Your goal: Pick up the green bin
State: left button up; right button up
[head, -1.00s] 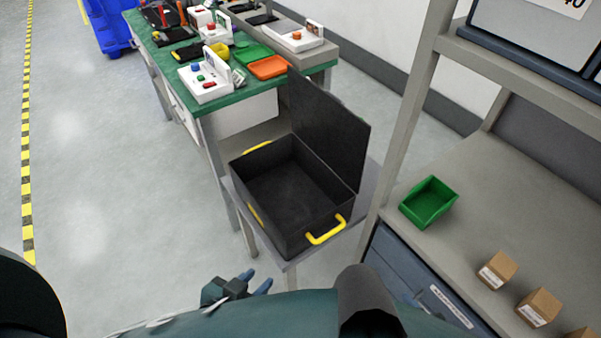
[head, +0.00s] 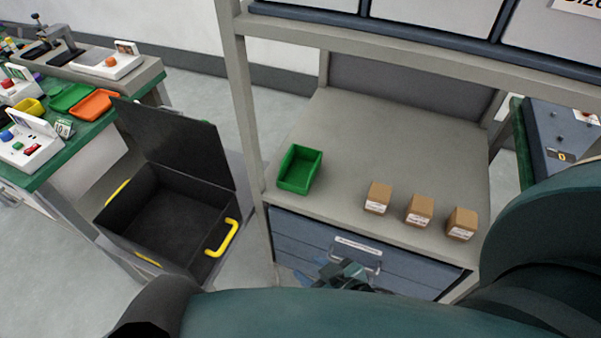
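The green bin (head: 300,169) is a small open-topped tray on the left part of the grey shelf (head: 345,130), near its front edge. It looks empty and sits upright. My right gripper (head: 312,270) is low in the head view, in front of the blue drawers and below the bin in the picture. It is well apart from the bin. Its blue fingertips look spread with nothing between them, though my own arm hides part of it. My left gripper is not in view.
Three small brown boxes (head: 419,210) stand on the shelf right of the bin. A shelf post (head: 243,100) rises left of it. An open black case (head: 165,215) with yellow handles stands left. Blue drawers (head: 310,240) lie below the shelf.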

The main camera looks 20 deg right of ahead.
aim_at(299, 168)
jog(key=z, duration=1.05)
jog(key=i+l+z, duration=0.2)
jog(key=z, duration=0.15)
jog(key=i+l+z, duration=0.15)
jog(key=z, duration=0.15)
jog(key=i+j, duration=0.05)
